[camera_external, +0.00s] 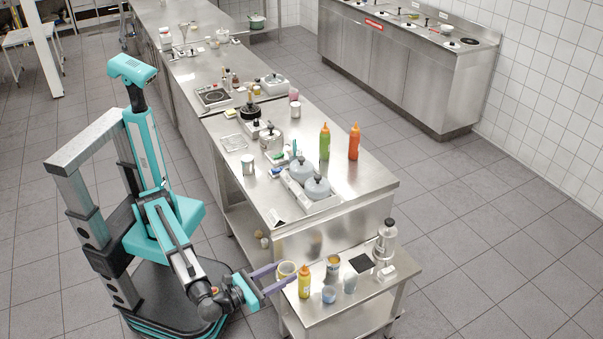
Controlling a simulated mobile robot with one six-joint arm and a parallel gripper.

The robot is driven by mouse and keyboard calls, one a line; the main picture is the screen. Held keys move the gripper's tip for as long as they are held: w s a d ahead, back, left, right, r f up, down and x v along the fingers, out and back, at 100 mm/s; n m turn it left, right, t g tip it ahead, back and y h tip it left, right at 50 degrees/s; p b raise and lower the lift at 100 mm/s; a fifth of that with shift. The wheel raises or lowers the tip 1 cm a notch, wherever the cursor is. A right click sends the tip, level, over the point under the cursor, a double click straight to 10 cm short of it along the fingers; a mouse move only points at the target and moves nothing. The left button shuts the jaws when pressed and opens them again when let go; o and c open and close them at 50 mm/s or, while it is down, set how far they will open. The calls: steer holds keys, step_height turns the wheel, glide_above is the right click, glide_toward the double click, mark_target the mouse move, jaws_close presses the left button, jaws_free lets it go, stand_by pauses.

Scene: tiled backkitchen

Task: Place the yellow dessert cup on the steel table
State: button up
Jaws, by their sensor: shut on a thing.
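The yellow dessert cup (286,269) is a small pale yellow cup. My gripper (283,277) has its two purple fingers shut on it. The cup is upright, at the left edge of the low steel table (342,310). I cannot tell whether its base touches the tabletop. The fingers reach in from the left and hide part of the cup's lower side. A longer, higher steel table (357,184) stands behind the low one.

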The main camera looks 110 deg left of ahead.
steer(key=s+d+r+m+t+h, duration=0.2)
steer(key=s+d+r+m+h, duration=1.6)
steer(key=s+d+r+h, duration=0.4)
steer(key=d+r+h, duration=0.3)
steer(key=r, duration=0.1)
steer(key=shift+s+d+h, duration=0.25)
steer(key=shift+s+h, duration=0.05)
steer(key=shift+s, duration=0.05)
steer(key=shift+f, duration=0.15)
